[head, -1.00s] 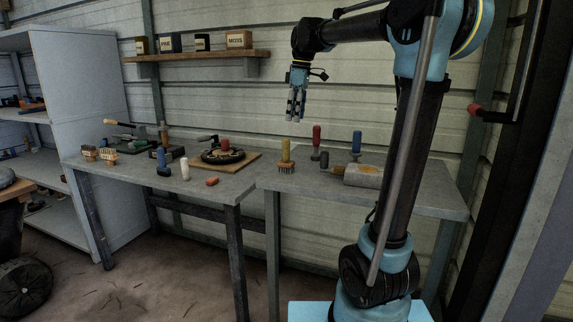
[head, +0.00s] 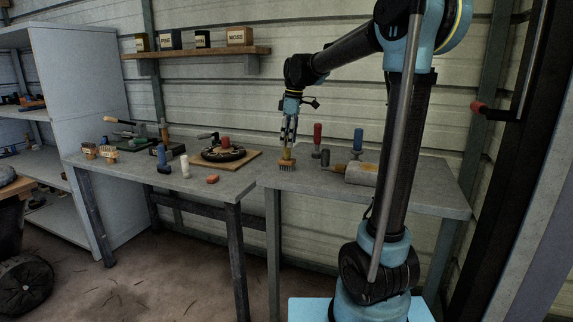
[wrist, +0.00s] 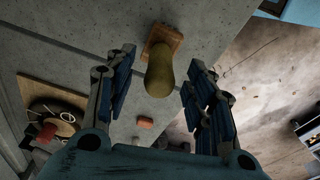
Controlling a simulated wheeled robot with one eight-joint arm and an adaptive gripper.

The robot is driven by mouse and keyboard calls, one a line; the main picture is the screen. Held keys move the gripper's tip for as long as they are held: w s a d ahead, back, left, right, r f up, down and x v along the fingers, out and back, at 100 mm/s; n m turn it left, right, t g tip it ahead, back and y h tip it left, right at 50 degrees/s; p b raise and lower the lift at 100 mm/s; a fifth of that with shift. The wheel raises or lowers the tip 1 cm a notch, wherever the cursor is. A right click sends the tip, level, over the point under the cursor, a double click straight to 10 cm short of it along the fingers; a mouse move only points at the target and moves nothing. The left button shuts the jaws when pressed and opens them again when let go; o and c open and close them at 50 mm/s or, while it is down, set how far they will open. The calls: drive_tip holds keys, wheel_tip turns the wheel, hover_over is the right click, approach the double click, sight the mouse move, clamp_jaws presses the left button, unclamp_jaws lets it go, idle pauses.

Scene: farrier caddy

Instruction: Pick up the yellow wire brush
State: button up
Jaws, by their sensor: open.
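The yellow wire brush (head: 287,161) stands upright on the right-hand table, bristles down, near the seam between the two tables. In the wrist view its rounded yellow handle (wrist: 159,76) points up toward the camera, with the wooden block beyond it. My gripper (head: 288,143) points down over the brush, its fingers at the height of the handle. In the wrist view my gripper (wrist: 160,73) is open, with one finger on each side of the handle and a gap on both sides. The fingers partly hide the handle in the head view.
A red-handled tool (head: 317,139), a dark mallet-like tool (head: 325,158), a blue-handled tool (head: 357,141) and a grey cylinder (head: 362,173) stand close to the right. A red block (head: 212,179) and a round dark item on a board (head: 250,163) are to the left.

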sight(286, 151)
drive_tip(key=shift+w+a+f, duration=0.1)
drive_tip(key=shift+a+f, duration=0.05)
drive_tip(key=shift+f, duration=0.75)
drive_tip(key=shift+s+a+f, duration=0.1)
drive_tip(key=shift+a+f, duration=0.1)
drive_tip(key=shift+f, duration=0.75)
drive_tip(key=shift+w+a+f, duration=0.1)
drive_tip(key=shift+a+f, duration=0.05)
drive_tip(key=shift+f, duration=0.75)
clamp_jaws()
